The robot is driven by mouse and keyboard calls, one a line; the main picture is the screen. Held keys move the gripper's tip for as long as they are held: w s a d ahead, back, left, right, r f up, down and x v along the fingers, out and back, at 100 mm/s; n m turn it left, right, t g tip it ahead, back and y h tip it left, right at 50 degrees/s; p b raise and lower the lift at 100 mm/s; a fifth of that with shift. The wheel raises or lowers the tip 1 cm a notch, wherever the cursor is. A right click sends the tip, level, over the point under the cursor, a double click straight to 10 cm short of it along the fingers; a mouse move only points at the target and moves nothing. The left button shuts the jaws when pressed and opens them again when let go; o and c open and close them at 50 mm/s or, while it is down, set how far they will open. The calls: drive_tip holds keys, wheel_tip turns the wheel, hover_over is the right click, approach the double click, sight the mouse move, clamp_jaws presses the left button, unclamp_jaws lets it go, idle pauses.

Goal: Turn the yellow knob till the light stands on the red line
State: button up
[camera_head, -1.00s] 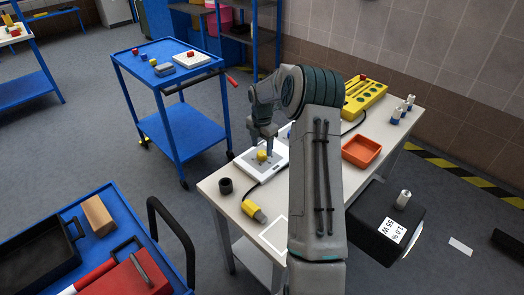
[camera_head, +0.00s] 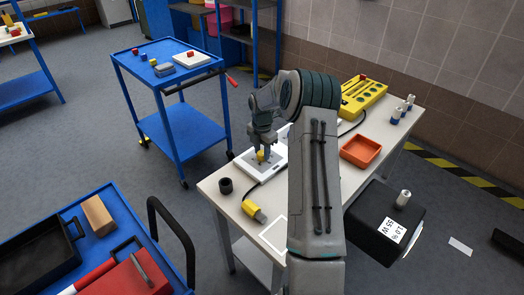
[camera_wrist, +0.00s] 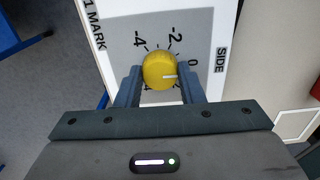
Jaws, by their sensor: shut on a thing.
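The yellow knob (camera_wrist: 157,66) sits on a grey dial face of a white panel (camera_wrist: 205,20) in the wrist view. A short white pointer mark on the knob points right, a little below the "0". The numbers -4, -2 and 0 show; the lower ones are partly hidden by my fingers. My gripper (camera_wrist: 160,76) is shut on the knob, one finger on each side. In the head view the panel (camera_head: 252,167) lies on the white table, with the knob (camera_head: 261,156) under my gripper (camera_head: 266,152). I cannot make out the light or the red line.
On the table (camera_head: 226,205) are a black cup (camera_head: 225,186), a yellow-ended cable plug (camera_head: 254,212), an orange tray (camera_head: 361,150) and a yellow block with holes (camera_head: 363,97). My arm covers the table's middle. Blue carts stand to the left.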

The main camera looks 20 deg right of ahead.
drive_tip(key=shift+m, duration=0.3)
drive_tip(key=m, duration=0.3)
drive_tip(key=shift+m+b, duration=0.3)
drive_tip(key=shift+m, duration=0.1)
drive_tip(key=m, duration=0.4)
drive_tip(key=shift+m+b, duration=0.3)
drive_tip(key=m, duration=0.4)
drive_tip(key=shift+b, duration=0.35)
drive_tip(key=shift+m, duration=2.2)
drive_tip(key=o, duration=1)
drive_tip(key=shift+r, duration=0.1)
